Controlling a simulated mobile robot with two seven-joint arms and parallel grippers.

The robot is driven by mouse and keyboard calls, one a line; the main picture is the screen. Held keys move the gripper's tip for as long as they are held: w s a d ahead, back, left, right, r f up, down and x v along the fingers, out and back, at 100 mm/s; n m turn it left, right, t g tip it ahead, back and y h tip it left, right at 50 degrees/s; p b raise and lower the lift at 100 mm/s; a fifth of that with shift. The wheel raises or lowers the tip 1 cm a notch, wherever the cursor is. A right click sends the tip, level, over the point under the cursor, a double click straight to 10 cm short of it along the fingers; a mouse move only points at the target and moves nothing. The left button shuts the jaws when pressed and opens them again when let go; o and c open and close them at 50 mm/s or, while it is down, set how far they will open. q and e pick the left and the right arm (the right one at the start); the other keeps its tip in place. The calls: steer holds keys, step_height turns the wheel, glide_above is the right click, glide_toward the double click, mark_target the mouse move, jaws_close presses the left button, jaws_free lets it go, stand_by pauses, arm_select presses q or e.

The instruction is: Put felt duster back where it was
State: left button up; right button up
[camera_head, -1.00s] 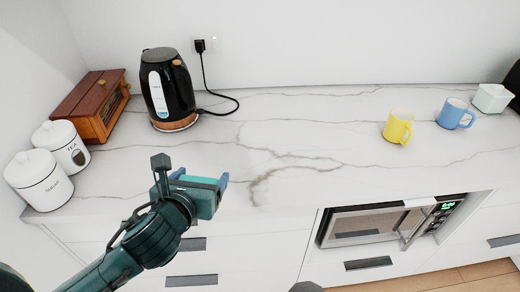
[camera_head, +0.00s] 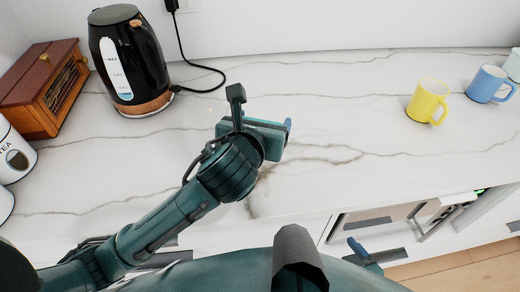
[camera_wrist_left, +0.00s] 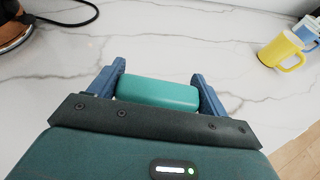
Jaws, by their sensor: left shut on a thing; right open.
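The felt duster (camera_wrist_left: 158,93) is a teal-green rounded block. In the left wrist view it lies between the two blue fingers of my left gripper (camera_wrist_left: 160,88), which is shut on it. In the head view my left gripper (camera_head: 272,130) is over the front middle of the marble counter (camera_head: 330,120), with the duster mostly hidden by the hand. I cannot tell whether the duster touches the counter. My right gripper (camera_head: 362,252) shows only partly at the bottom of the head view, in front of the counter, open.
A black kettle (camera_head: 128,62) with a cord stands at the back left, beside a wooden box (camera_head: 42,88) and a white tea canister (camera_head: 14,155). A yellow mug (camera_head: 427,101) and a blue mug (camera_head: 487,84) stand at the right. The counter's middle is clear.

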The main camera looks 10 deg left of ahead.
arm_select(q)
step_height(320, 180, down, 2)
steer(key=shift+f, duration=0.25)
steer(key=shift+f+b, duration=0.65)
steer(key=shift+f, duration=1.35)
steer(key=o, duration=0.9)
steer(key=shift+s+r, duration=0.2)
steer(key=shift+s, duration=0.15)
steer(key=p+v, duration=0.1)
steer(key=v, duration=1)
steer(key=shift+s+a, duration=0.1)
